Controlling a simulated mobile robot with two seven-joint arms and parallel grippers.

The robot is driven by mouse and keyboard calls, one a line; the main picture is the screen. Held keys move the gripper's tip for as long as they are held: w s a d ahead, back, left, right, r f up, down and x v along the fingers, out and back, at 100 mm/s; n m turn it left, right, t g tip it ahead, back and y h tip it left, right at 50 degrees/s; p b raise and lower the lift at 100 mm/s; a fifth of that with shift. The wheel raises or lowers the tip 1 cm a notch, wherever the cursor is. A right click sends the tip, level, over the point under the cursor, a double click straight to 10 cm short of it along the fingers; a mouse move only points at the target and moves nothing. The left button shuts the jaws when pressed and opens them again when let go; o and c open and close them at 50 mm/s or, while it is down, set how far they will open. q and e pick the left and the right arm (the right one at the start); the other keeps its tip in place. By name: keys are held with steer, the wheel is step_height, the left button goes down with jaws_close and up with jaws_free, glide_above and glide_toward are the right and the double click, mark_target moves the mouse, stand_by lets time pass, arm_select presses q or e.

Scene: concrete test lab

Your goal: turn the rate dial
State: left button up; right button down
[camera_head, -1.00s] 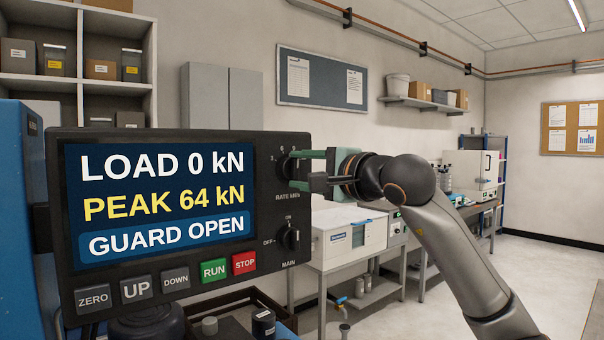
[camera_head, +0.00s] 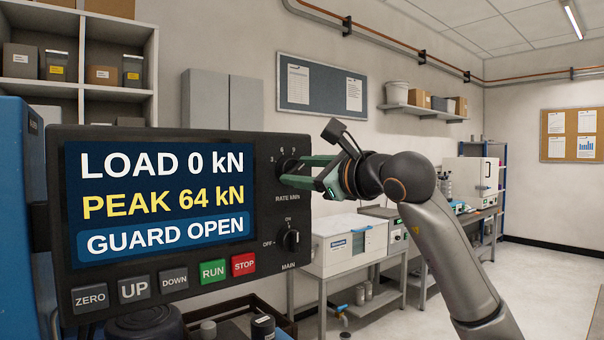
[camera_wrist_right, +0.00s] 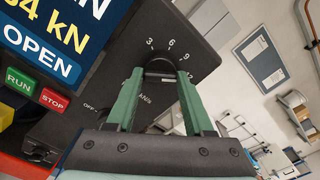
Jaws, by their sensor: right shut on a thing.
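The rate dial (camera_head: 288,167) is a dark round knob on the upper right of the black control panel (camera_head: 265,220), with numbers around it and "RATE kN/s" below. My right gripper (camera_head: 296,171) has its green fingers shut on the dial from the right, rolled over at an angle. In the right wrist view the dial (camera_wrist_right: 160,66) sits between the two green fingertips (camera_wrist_right: 160,76), under the marks 3, 6, 9 and 12. The fingers hide its sides, and I cannot tell where its pointer is. My left gripper is not in view.
The MAIN switch (camera_head: 291,240) sits just below the dial. The panel's screen (camera_head: 160,200) reads LOAD 0 kN, PEAK 64 kN, GUARD OPEN. ZERO, UP, DOWN, RUN and STOP (camera_head: 244,264) buttons line its lower edge. A bench with a white machine (camera_head: 345,245) stands behind.

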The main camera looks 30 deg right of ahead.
steer(key=shift+m, duration=0.6)
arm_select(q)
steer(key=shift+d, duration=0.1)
arm_select(e)
steer(key=shift+c, duration=1.4)
jaws_free()
arm_select(q)
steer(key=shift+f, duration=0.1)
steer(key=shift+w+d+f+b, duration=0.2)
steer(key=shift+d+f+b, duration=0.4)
steer(key=shift+b, duration=0.65)
arm_select(e)
steer(key=s+d, duration=0.1)
steer(key=s, duration=1.1)
steer(key=shift+s, duration=0.25)
